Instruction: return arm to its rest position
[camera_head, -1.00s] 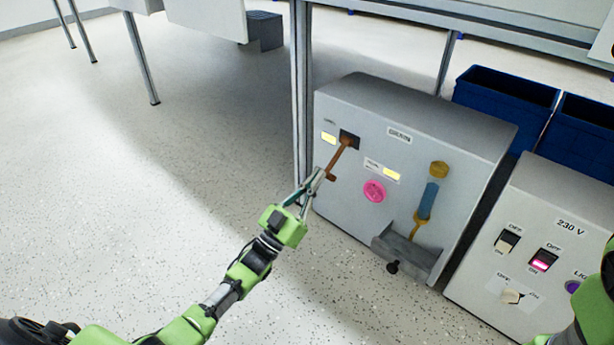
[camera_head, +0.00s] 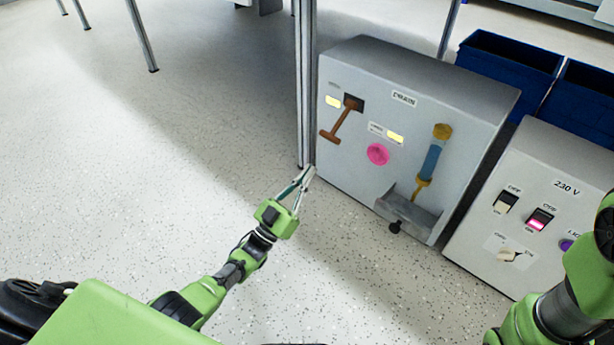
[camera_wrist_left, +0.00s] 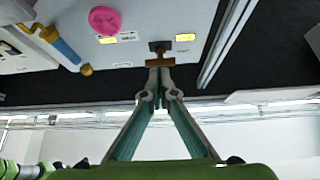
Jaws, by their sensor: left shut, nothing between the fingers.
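My left gripper (camera_head: 305,174) is shut and empty, beside the lower left edge of the grey drain box (camera_head: 470,92). In the head view it lies below the brown T-shaped lever (camera_head: 341,121), apart from it. The lever hangs from a dark slot on the box front and slants down to the left. In the left wrist view the closed fingertips (camera_wrist_left: 159,70) overlap the lower side of the lever handle (camera_wrist_left: 160,62). My right arm (camera_head: 585,270) shows at the right edge; its gripper is out of view.
The box front carries a pink knob (camera_head: 377,154) and a blue-yellow valve (camera_head: 432,160). A 230 V switch box (camera_head: 535,215) stands to the right, with blue bins (camera_head: 508,75) behind. A metal post (camera_head: 305,80) rises beside the drain box. The floor at left is clear.

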